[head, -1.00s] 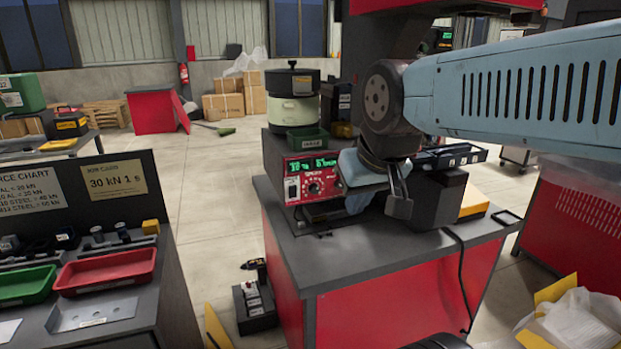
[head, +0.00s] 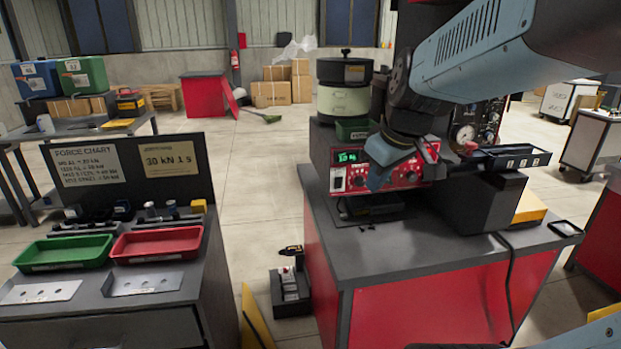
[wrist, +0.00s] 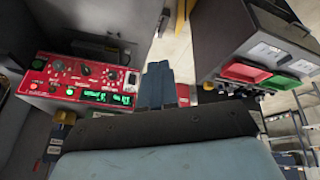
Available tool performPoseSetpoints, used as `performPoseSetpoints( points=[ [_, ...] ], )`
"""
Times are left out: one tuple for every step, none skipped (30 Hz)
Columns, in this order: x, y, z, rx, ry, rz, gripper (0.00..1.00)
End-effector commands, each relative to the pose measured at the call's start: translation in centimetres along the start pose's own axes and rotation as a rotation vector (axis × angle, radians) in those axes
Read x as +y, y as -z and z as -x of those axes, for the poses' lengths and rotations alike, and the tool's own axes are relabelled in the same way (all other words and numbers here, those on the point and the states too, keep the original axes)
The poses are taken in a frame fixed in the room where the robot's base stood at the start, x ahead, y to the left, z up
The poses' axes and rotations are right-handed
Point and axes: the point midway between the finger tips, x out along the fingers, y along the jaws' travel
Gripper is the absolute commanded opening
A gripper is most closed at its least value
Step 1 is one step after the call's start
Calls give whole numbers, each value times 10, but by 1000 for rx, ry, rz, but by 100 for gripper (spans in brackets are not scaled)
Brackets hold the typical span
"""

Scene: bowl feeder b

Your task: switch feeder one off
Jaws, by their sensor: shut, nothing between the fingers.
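The red control panel (head: 405,176) is on the front of the grey feeder housing, below the pale green and black bowl (head: 343,100). Green digits are lit on its display (head: 353,156). A white switch (head: 338,182) is at its left end. The wrist view shows the panel (wrist: 75,72) inverted, with knobs, lit displays and the white switch (wrist: 132,78) at its right end. My gripper (head: 376,182) is shut and empty in front of the panel, hiding its middle. In the wrist view my gripper (wrist: 157,75) is beside the panel's switch end, apparently apart from it. The switch position is unclear.
A green tray (head: 65,252) and a red tray (head: 157,243) are on the left bench. A black tray (head: 510,157) juts out right of the panel. A low black box (head: 291,290) stands on the floor between the benches. The bench front (head: 440,240) is mostly clear.

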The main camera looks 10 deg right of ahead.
Motion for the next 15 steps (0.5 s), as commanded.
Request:
performPoseSetpoints(
  points=[
    [7,8,-11,-5,19,50,0],
    [10,14,-16,-2,29,87,0],
    [15,21,-24,4,43,136,0],
    [18,26,-30,9,54,171,0],
    [22,30,-35,14,65,207,0],
    [28,37,-43,25,78,254,0],
    [32,41,-48,33,88,290,0],
    [36,45,-55,42,97,324,0],
    [42,51,-62,57,108,370,0],
    [47,55,-68,70,116,403,0],
    [52,59,-74,82,124,435,0],
    [59,64,-82,101,133,478,0],
    [65,67,-87,116,137,510,0],
    [71,71,-93,132,141,542,0],
    [78,75,-100,154,146,583,0]
  ],
)
